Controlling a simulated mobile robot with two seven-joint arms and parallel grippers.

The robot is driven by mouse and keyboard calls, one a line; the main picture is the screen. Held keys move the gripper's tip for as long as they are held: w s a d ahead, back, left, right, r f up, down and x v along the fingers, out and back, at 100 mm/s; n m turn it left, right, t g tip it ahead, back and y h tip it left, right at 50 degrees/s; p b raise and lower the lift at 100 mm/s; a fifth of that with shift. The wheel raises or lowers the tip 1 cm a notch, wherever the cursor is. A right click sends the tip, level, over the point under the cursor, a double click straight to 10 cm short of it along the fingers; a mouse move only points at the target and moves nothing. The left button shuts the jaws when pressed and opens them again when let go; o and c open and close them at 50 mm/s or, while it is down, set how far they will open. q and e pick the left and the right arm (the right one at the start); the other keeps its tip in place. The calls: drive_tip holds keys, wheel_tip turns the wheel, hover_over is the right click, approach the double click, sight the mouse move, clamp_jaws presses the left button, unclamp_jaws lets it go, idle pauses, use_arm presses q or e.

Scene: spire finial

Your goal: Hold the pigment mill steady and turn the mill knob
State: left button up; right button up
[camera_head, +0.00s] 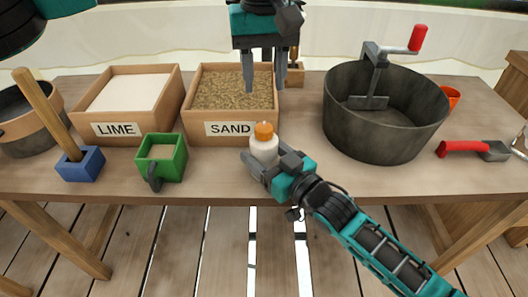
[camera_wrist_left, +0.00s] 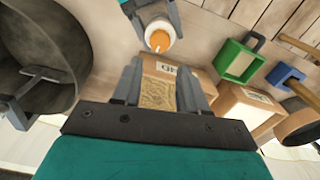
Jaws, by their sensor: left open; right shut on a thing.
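The pigment mill (camera_head: 264,150) is a small white body with an orange mill knob (camera_head: 264,131) on top. It stands upright near the table's front edge, in front of the sand box. My right gripper (camera_head: 268,164) is shut on the mill's white body from the front right. My left gripper (camera_head: 265,86) is open and empty above the sand box, fingers pointing down, behind the mill. In the left wrist view the knob (camera_wrist_left: 160,37) shows beyond the open left fingers (camera_wrist_left: 158,84), apart from them. The mill's lower part is hidden by my right gripper.
The sand box (camera_head: 190,113) lies under my left gripper, with the lime box (camera_head: 166,108) to its left. A green scoop box (camera_head: 174,169) and a blue-headed mallet (camera_head: 80,166) stand at front left. A grey cranked tub (camera_head: 375,143) stands right. A red-handled trowel (camera_head: 462,149) lies far right.

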use_arm(q)
drive_tip(key=o, duration=0.3)
drive_tip(key=shift+s+d+f, duration=0.15)
drive_tip(key=shift+d+f, duration=0.05)
drive_tip(key=shift+f, duration=0.05)
drive_tip(key=shift+o, duration=0.4)
drive_tip(key=s+d+f+n+g+h, duration=0.1)
drive_tip(key=s+d+f+n+h, duration=0.2)
drive_tip(key=s+d+f+n, duration=0.1)
drive_tip(key=shift+s+d+f+n+g+h, duration=0.4)
drive_tip(key=shift+d+f+n, duration=0.3)
drive_tip(key=shift+d+n, duration=0.45)
drive_tip(key=s+d+f+n+g+h, duration=0.1)
drive_tip(key=s+d+n+h, duration=0.35)
drive_tip(key=n, duration=0.45)
drive_tip(key=m+t+h, duration=0.6)
drive_tip(key=m+t, duration=0.8)
drive_tip(key=m, duration=1.3)
approach(264, 132)
drive_tip(key=w, duration=0.1)
drive_tip(key=shift+y, duration=0.25)
drive_tip(key=x, duration=1.2)
drive_tip(key=shift+w+r, duration=0.1)
drive_tip(key=shift+r, duration=0.05)
